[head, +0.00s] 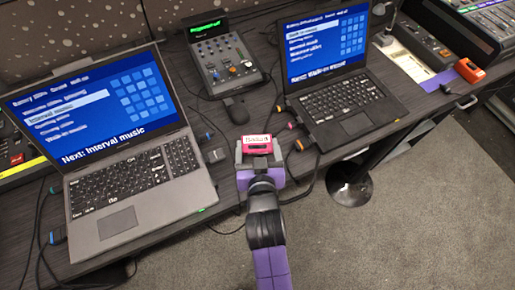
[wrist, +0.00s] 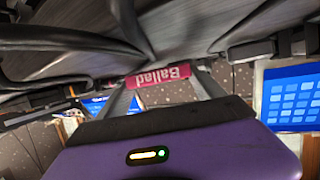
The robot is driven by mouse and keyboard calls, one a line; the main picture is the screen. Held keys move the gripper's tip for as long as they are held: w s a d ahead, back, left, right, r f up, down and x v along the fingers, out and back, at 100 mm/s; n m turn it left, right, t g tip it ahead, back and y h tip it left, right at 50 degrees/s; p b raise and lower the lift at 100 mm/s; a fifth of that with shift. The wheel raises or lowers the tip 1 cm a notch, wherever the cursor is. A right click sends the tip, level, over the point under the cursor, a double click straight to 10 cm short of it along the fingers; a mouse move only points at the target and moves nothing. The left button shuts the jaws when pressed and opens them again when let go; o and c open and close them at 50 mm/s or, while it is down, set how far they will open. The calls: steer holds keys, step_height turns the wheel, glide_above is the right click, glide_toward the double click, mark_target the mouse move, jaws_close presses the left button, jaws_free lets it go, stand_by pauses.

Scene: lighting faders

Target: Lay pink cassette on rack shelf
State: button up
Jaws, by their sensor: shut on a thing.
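The pink cassette (head: 259,149) has a white label and sits between the fingers of my gripper (head: 258,145), which is shut on it. My gripper is over the desk's front part, in the gap between the two laptops. In the wrist view the cassette (wrist: 159,75) shows its pink edge with the word "Ballad", held between the fingertips of my gripper (wrist: 158,82). Whether the cassette touches the desk is hard to tell. I cannot make out a rack shelf in either view.
A large laptop (head: 143,180) stands on the left and another laptop (head: 340,98) on the right. A small fader console (head: 226,62) is behind the gap. Cables and plugs lie around my gripper. An orange box (head: 469,70) is at the right. Carpet (head: 420,215) is clear in front.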

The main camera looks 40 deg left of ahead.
steer(key=shift+f, duration=0.5)
steer(key=o, duration=1.4)
steer(key=shift+f, duration=0.1)
steer(key=v, duration=1.2)
